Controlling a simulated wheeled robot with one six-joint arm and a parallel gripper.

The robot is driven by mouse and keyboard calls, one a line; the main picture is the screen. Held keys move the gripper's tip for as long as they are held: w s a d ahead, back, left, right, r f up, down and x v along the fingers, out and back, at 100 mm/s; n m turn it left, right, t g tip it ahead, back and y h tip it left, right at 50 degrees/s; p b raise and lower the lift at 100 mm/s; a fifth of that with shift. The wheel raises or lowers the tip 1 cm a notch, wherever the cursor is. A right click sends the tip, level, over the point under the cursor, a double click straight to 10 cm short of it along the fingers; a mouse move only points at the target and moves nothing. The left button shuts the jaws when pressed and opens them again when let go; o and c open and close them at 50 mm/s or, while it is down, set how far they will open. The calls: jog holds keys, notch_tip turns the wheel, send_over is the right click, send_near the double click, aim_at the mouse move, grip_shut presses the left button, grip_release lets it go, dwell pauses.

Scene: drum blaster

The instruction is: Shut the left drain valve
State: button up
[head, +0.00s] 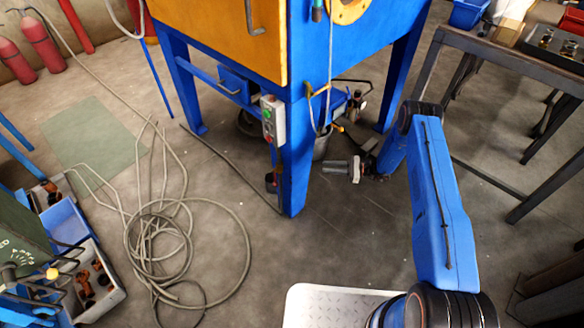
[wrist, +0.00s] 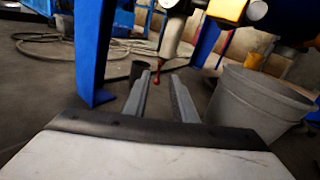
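In the wrist view, a small dark red lever or knob (wrist: 157,72) hangs below a pale vertical pipe (wrist: 172,38). It looks like a drain valve handle, but I cannot tell for certain that it is the left one. My gripper (wrist: 162,78) is open, its two grey fingers pointing toward the red part, which shows between their tips. I see no contact. In the head view my gripper (head: 338,168) is low beside the blue machine's front leg. The red part cannot be made out there.
A grey bucket (wrist: 262,98) stands right of my fingers. A yellow part (wrist: 229,9) is above it. The blaster's blue front leg (head: 293,165) stands left of my gripper. A coiled hose (head: 175,245) lies on the floor at left; a metal table (head: 500,50) stands at right.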

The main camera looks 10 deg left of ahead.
jog(key=a+f, duration=0.2)
jog(key=a, duration=0.6)
jog(key=w+a+f, duration=0.1)
jog(key=a, duration=0.8)
jog(key=shift+a+f+m+t, duration=0.3)
jog(key=shift+f+m, duration=0.05)
jog(key=shift+m, duration=0.05)
grip_shut()
